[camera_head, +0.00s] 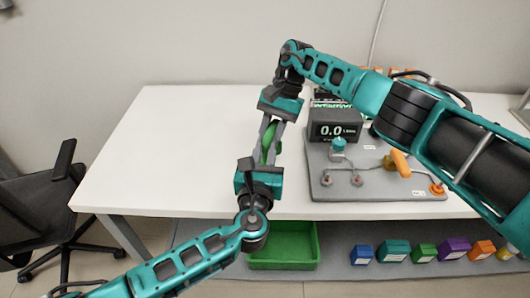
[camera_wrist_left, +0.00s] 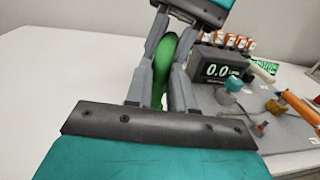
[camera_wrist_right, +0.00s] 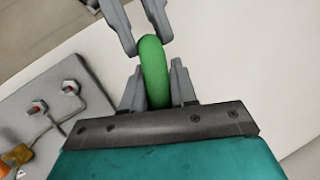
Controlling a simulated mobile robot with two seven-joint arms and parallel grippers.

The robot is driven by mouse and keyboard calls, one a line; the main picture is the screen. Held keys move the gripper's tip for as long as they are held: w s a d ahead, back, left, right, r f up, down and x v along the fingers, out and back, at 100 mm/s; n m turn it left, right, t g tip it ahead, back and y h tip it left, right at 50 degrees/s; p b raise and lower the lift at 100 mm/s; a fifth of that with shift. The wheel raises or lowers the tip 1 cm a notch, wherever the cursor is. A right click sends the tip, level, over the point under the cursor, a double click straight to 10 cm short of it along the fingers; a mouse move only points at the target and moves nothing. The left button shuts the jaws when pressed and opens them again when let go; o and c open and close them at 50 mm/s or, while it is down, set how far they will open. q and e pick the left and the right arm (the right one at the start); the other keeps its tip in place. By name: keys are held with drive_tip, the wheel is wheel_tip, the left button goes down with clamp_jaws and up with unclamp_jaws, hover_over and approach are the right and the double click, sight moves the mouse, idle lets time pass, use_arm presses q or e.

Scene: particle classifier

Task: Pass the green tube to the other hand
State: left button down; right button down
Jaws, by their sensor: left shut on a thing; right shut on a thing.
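The green tube (camera_head: 269,142) is held up in the air between my two grippers, over the front part of the white table. My left gripper (camera_head: 265,152) comes from below and is shut on the tube; its fingers also show in the left wrist view (camera_wrist_left: 163,75). My right gripper (camera_head: 273,128) comes from above and is shut on the tube too. In the right wrist view the tube (camera_wrist_right: 154,70) runs between both pairs of fingers. Fingers hide parts of the tube.
A grey device with a "0.0" display (camera_head: 336,131) and a grey board (camera_head: 376,187) with knobs stand on the table's right. A green tray (camera_head: 284,262) and several coloured boxes (camera_head: 394,251) sit on the lower shelf. The table's left half (camera_head: 170,150) is clear.

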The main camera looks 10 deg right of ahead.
drive_tip(key=c, duration=0.8)
unclamp_jaws()
